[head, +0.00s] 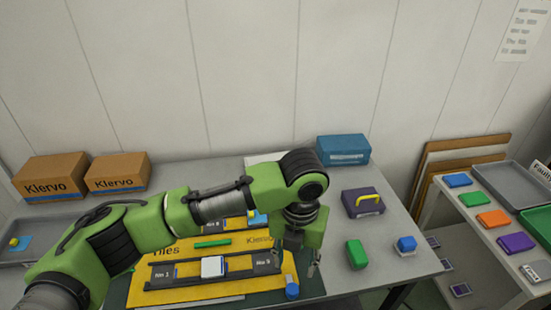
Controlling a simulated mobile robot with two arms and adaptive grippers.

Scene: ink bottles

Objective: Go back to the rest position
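My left arm comes in from the lower left and reaches across the table. My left gripper (299,257) points down over the right part of the yellow board. Its fingertips are small and partly hidden by the green wrist, so I cannot tell whether they are apart. No held thing shows. The yellow board (190,293) has a dark rack with a white block (212,267). A blue-capped bottle (292,287) stands just below the gripper at the board's right edge. My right gripper is not in view.
A blue box (343,150) and two cardboard boxes (118,173) stand at the back. A shelf with coloured blocks (491,220) is far right.

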